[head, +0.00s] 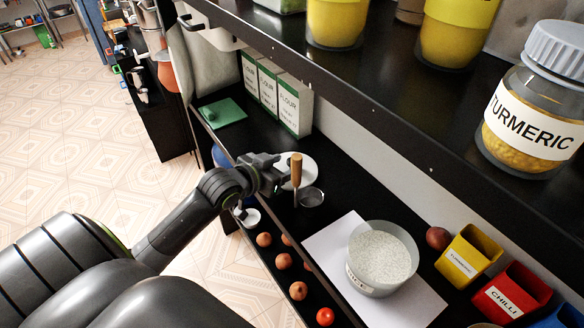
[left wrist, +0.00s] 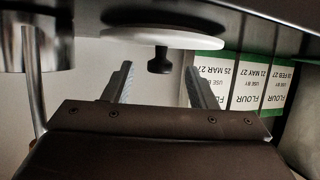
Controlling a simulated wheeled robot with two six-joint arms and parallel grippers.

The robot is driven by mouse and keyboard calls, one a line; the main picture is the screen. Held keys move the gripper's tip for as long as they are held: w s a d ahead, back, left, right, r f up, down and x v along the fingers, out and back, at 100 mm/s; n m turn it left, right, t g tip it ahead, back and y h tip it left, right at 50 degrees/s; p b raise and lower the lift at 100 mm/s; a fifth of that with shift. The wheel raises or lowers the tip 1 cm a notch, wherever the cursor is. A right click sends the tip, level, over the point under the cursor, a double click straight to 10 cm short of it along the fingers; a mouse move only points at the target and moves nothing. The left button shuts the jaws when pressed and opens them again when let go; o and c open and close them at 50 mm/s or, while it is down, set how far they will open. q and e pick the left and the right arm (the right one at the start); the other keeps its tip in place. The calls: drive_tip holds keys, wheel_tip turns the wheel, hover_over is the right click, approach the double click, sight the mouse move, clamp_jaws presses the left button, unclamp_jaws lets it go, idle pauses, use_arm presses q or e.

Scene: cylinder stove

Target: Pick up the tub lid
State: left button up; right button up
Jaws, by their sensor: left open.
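The tub lid (head: 308,174) is a white disc on the black counter, partly hidden behind my left gripper (head: 279,171) in the head view. In the left wrist view, which shows the scene upside down, the lid (left wrist: 165,39) has a dark knob (left wrist: 160,61). My left gripper (left wrist: 163,84) is open, with its fingers to either side of the knob in the picture. I cannot tell whether they touch it. A clear tub of white grains (head: 380,258) stands without a lid on a white sheet (head: 330,250). My right gripper is not in view.
A wooden-handled tool (head: 296,169) stands close by the gripper, with a metal cup (head: 311,197) beside it. Flour boxes (head: 280,95) stand behind. Onions and a tomato (head: 325,316) lie along the front. A shelf with jars (head: 534,105) overhangs the counter.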

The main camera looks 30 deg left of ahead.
use_arm(q)
drive_tip(key=shift+x, duration=1.15)
drive_tip(key=c, duration=1.1)
drive_tip(key=shift+o, duration=0.2)
drive_tip(key=shift+r, duration=0.1)
wheel_tip(320, 180, up, 18)
drive_tip(key=shift+b, duration=0.3)
